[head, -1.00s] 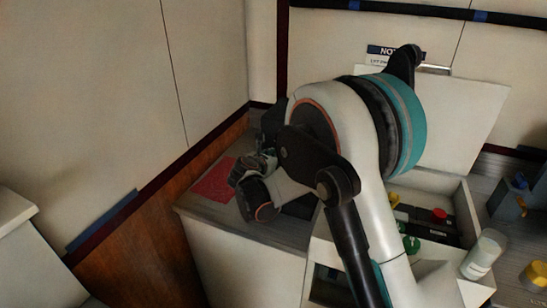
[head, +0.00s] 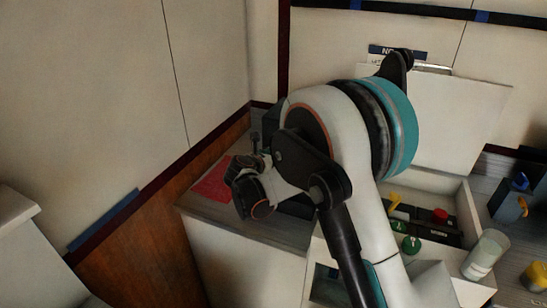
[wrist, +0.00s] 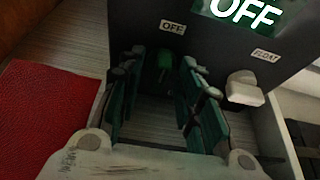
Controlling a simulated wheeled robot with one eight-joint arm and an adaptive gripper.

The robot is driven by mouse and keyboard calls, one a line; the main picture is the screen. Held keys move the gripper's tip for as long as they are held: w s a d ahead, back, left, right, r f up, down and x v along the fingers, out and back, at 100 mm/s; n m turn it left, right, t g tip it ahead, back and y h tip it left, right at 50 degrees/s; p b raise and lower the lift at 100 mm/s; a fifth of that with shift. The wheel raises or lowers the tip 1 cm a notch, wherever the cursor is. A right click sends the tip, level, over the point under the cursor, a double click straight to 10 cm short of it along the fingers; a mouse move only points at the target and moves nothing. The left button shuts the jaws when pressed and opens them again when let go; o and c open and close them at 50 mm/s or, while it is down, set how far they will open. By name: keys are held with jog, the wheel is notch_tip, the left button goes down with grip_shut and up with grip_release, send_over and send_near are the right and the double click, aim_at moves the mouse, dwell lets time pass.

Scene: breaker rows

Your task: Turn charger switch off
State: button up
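In the wrist view a dark panel carries a small green switch (wrist: 165,60) below a white "OFF" label (wrist: 172,28). A lit green display (wrist: 240,12) reading "OFF" is at the panel's top.
A red mat (head: 213,182) lies left of my gripper, near the wooden side wall. An open-topped bay holds a yellow lever (head: 395,201), a red button (head: 440,215) and a green knob (head: 411,244). A pale canister (head: 485,254) and a yellow knob (head: 535,275) are at right.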

jog(key=v, duration=1.2)
